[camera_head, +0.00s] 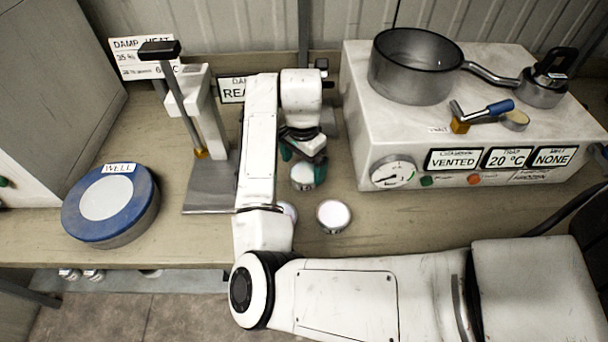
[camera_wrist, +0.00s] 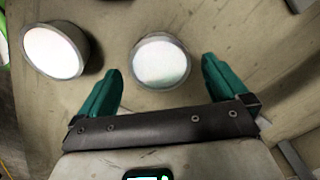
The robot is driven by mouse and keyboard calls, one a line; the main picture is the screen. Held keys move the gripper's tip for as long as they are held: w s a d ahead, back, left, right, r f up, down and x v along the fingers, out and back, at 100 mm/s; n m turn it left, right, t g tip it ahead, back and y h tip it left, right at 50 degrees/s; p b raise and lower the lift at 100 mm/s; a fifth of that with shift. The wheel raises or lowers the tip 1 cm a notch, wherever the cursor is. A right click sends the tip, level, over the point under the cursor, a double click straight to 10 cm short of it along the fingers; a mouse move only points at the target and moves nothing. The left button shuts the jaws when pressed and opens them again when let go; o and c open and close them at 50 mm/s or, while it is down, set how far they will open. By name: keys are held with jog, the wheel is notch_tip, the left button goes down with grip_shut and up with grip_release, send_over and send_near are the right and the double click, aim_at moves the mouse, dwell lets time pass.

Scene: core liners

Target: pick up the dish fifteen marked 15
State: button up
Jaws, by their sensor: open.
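Small round dishes with pale tops stand on the bench. One dish (camera_head: 303,177) is at my gripper (camera_head: 303,164), and a second dish (camera_head: 333,216) stands nearer the front. A third dish (camera_head: 289,211) is partly hidden behind my arm. The wrist view shows one dish (camera_wrist: 161,62) just ahead of and between my green fingertips, with a gap on both sides. Another dish (camera_wrist: 54,50) lies to the left, outside the fingers. My gripper is open and empty. No number can be read on any dish top, so I cannot tell which is 15.
A blue-rimmed round WELL container (camera_head: 112,204) and a stand with a lever (camera_head: 205,130) are at the left. A white chamber (camera_head: 470,150) with a pan (camera_head: 414,68) on top fills the right. Bare bench (camera_head: 385,220) lies right of the dishes.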

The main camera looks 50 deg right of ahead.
aim_at(304, 172)
notch_tip(304, 172, down, 4)
jog(key=shift+d, duration=0.15)
jog(key=shift+s, duration=0.1)
jog(key=shift+c, duration=0.2)
jog(key=c, duration=1)
jog(key=shift+r, duration=0.1)
